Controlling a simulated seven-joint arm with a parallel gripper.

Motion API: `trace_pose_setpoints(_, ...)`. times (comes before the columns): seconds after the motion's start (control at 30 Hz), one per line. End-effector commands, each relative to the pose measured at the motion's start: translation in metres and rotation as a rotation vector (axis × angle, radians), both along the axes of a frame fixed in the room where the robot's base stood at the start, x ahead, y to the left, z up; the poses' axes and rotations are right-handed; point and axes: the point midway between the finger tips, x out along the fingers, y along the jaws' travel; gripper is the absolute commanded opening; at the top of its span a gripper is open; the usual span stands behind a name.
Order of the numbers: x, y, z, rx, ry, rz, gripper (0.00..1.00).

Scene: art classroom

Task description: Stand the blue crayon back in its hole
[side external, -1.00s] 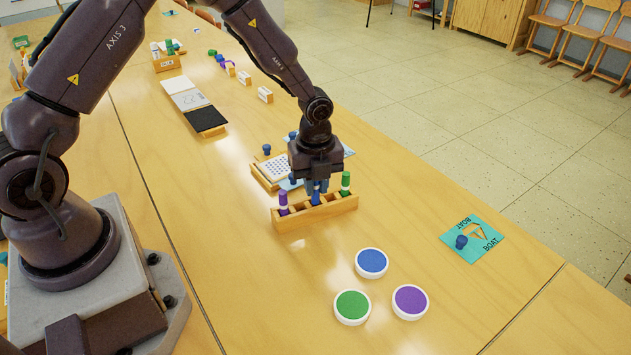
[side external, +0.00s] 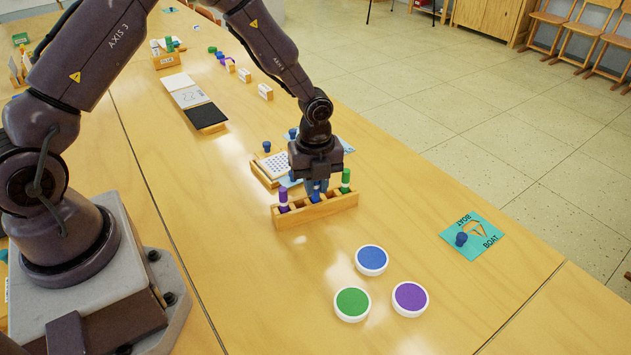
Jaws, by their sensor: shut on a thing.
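A wooden rack (side external: 300,216) stands on the table, with a purple crayon (side external: 283,198) upright at its left end and a green crayon (side external: 346,180) upright at its right end. My gripper (side external: 317,186) points straight down over the middle of the rack, shut on the blue crayon (side external: 316,198). The blue crayon is upright between the other two, with its lower end at the rack's middle compartment. Its upper part is hidden by my gripper, and I cannot tell whether it rests on the bottom of its hole.
Blue (side external: 371,260), green (side external: 352,303) and purple (side external: 410,298) round pads lie in front of the rack. A teal BOAT card (side external: 473,237) with a blue knobbed piece lies to the right. A perforated white board (side external: 275,166) stands close behind the rack.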

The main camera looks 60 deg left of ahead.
Motion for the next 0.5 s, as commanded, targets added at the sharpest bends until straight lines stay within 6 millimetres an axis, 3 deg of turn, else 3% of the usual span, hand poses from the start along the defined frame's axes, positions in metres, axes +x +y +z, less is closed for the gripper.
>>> trace_pose_setpoints(0.5,0.0001,0.0,-0.0052,0.0,0.0,0.0,0.0)
